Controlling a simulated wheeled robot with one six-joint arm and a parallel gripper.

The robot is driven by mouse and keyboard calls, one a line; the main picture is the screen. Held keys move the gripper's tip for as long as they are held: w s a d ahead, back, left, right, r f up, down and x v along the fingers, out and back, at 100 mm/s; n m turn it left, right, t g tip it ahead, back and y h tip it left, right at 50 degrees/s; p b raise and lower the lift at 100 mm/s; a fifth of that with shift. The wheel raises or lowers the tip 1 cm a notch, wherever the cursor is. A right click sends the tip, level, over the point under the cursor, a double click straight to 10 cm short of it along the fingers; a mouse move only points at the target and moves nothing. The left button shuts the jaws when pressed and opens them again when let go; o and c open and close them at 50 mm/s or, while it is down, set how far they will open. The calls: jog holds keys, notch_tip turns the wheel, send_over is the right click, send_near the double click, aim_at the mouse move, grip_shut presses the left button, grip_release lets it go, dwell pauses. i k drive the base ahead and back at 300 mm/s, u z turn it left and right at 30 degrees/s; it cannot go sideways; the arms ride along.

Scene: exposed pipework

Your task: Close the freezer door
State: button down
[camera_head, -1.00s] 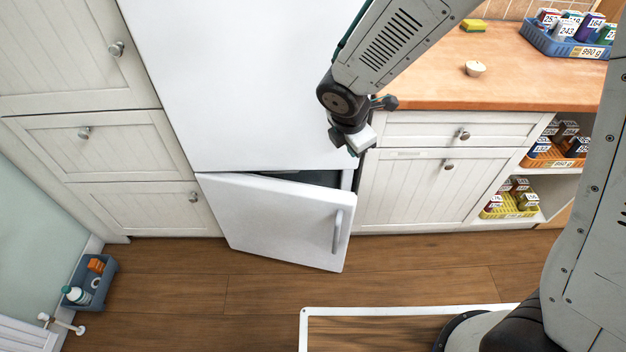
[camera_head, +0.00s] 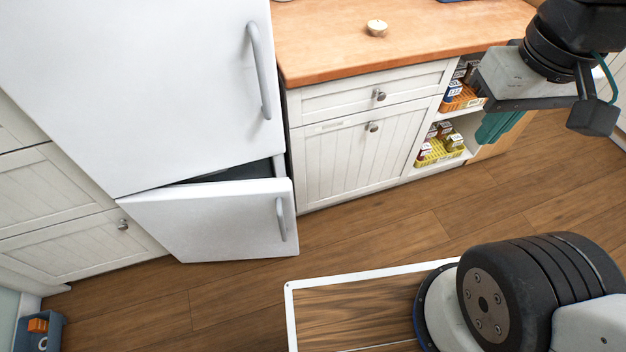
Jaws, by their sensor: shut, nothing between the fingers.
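The white freezer door (camera_head: 208,222) is the lower door of the fridge. It stands ajar, hinged at its left, with a dark gap (camera_head: 235,172) along its top and right side. Its grey vertical handle (camera_head: 281,219) is near its right edge. The closed upper fridge door (camera_head: 140,85) is above it. My gripper (camera_head: 497,127) is at the upper right, in front of the open shelves, far from the freezer door and touching nothing that I can see. Its green fingers are together and empty.
White cabinets with a drawer (camera_head: 375,95) stand right of the fridge under a wooden worktop (camera_head: 330,40) holding a small bowl (camera_head: 377,27). A blue bin (camera_head: 52,330) is at the lower left. The wooden floor (camera_head: 230,290) before the freezer is clear.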

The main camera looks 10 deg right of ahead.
aim_at(254, 218)
jog(key=z, duration=0.5)
jog(key=k, duration=0.95)
jog(key=u, duration=0.8)
jog(key=i, duration=0.5)
